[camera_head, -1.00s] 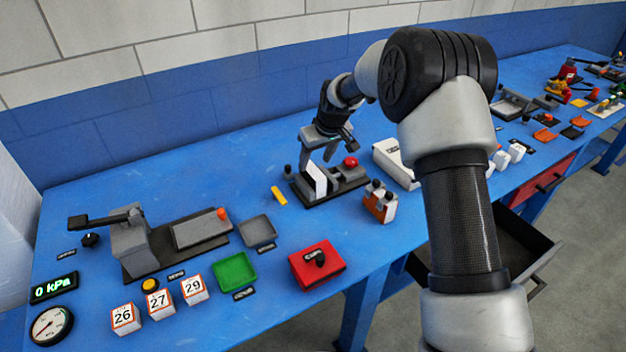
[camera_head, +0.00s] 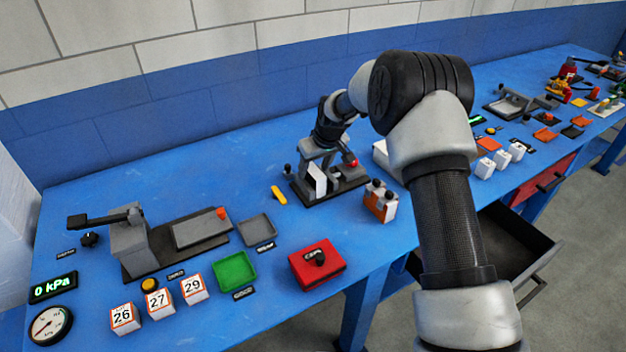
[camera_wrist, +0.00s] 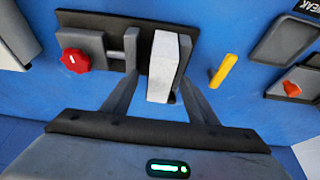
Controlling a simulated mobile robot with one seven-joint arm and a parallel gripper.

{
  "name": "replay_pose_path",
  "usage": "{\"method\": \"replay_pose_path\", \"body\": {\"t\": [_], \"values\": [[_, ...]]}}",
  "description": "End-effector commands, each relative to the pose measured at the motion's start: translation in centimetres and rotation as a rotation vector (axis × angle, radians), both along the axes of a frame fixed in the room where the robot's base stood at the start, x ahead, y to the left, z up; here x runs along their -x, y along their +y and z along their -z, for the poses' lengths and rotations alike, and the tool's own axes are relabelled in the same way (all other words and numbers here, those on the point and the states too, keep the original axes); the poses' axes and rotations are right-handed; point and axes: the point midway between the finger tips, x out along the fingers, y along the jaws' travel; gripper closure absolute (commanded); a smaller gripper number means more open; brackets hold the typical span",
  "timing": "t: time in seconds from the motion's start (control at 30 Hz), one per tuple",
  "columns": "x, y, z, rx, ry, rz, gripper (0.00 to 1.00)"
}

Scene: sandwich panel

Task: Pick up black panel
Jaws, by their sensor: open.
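An upright panel stands in the vise-like fixture (camera_head: 340,192). Its visible face is white in the head view (camera_head: 318,180); in the wrist view it shows a pale top (camera_wrist: 164,62) and a greyer side. I see no clearly black panel; the fixture's base plate is black. My gripper (camera_head: 322,166) is just above the fixture, pointing down. In the wrist view my gripper (camera_wrist: 157,88) is open, with one finger on each side of the panel. I cannot tell whether either finger touches it.
The fixture has a red knob (camera_wrist: 76,61). A yellow strip (camera_head: 279,194) lies left of it, and an orange-and-white block (camera_head: 381,201) stands close at its right front. A red box (camera_head: 316,265) and green tray (camera_head: 236,270) lie nearer. An open drawer (camera_head: 515,245) juts out below.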

Motion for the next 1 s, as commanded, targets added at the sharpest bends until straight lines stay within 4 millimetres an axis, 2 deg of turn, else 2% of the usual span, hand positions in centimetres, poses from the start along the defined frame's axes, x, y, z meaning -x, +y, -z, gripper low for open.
{"method": "replay_pose_path", "body": {"t": [0.47,0.8,1.0], "values": [[0.01,0.0,0.22,0.0,0.0,0.0,0.47],[0.0,0.0,0.23,0.0,0.0,0.0,1.0],[-0.02,0.0,0.19,-0.001,-0.001,0.0,1.0]]}}
